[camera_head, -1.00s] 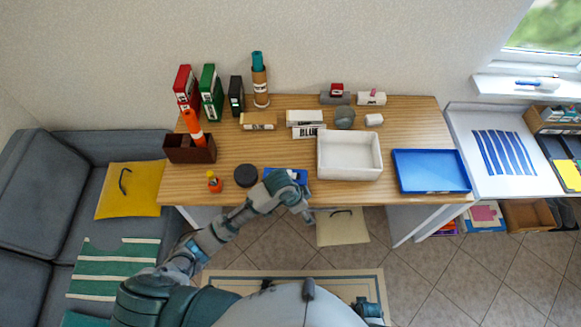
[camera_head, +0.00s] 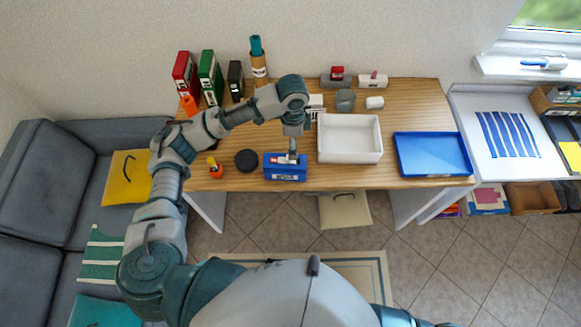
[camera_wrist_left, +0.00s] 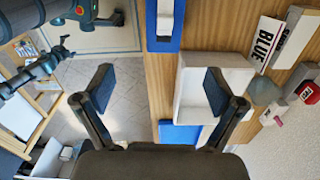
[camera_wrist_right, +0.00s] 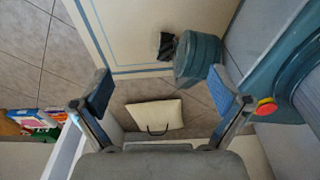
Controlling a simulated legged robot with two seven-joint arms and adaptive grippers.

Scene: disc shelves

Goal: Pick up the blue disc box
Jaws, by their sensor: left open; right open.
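The blue disc box (camera_head: 285,174) stands near the table's front edge, left of the white bin. In the left wrist view the blue box (camera_wrist_left: 163,42) is at the top, with a pale part along its middle. My left gripper (camera_head: 293,156) points down above the box in the head view. In its wrist view the left gripper (camera_wrist_left: 158,90) has its fingers wide apart with nothing between them; the box lies beyond, and contact is not visible. My right gripper (camera_wrist_right: 160,90) is open and empty, low and away from the tabletop.
The white bin (camera_head: 349,158) and blue tray (camera_head: 432,155) stand right of the box. A black round thing (camera_head: 246,160) and orange bottle (camera_head: 215,169) stand left of it. Red (camera_head: 182,71) and green (camera_head: 208,74) boxes stand at the back left.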

